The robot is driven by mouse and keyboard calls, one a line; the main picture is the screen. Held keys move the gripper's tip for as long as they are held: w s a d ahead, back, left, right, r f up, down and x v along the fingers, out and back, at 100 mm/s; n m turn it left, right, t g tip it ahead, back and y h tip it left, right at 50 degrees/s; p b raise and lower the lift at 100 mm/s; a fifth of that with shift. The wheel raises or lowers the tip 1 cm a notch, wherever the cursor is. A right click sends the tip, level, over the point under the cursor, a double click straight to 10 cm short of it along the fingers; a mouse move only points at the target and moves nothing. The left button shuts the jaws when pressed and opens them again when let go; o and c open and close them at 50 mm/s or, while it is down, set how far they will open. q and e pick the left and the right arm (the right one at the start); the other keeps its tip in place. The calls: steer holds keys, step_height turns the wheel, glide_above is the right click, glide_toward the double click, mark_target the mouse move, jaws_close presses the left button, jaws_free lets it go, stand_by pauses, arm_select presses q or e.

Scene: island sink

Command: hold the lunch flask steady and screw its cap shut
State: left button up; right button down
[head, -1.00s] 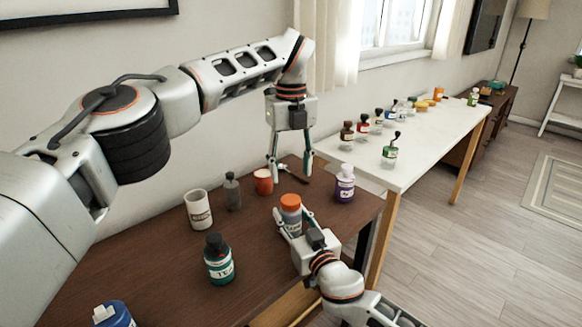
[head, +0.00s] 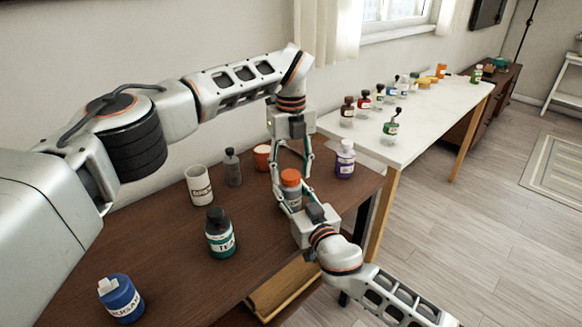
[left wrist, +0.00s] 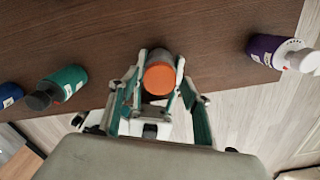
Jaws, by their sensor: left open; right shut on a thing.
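The lunch flask (head: 293,196) stands upright near the table's right side, its grey body partly hidden by fingers. An orange cap (head: 290,177) sits on its top; I cannot tell how tight it is. In the left wrist view the cap (left wrist: 159,78) is seen from above and hides most of the flask. My right gripper (head: 291,205) is shut on the flask's body from the front right. My left gripper (head: 291,180) points down over the flask, open, with its fingers on either side of the cap and apparently not closed on it.
Close by on the brown table (head: 175,260) are a purple-labelled bottle (head: 345,160), red cup (head: 262,157), grey bottle (head: 232,168), white mug (head: 199,186) and green tea bottle (head: 220,235). A blue jar (head: 121,299) stands front left. A white table (head: 425,130) with several bottles is behind.

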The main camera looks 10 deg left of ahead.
arm_select(q)
steer(key=c, duration=1.1)
steer(key=shift+m, duration=0.9)
steer(key=shift+c, duration=0.2)
steer(key=o, duration=1.3)
step_height(320, 180, up, 12)
steer(key=shift+r, duration=0.1)
arm_select(e)
steer(key=c, duration=1.2)
jaws_free()
steer(key=shift+c, duration=0.2)
steer(key=shift+s, duration=0.1)
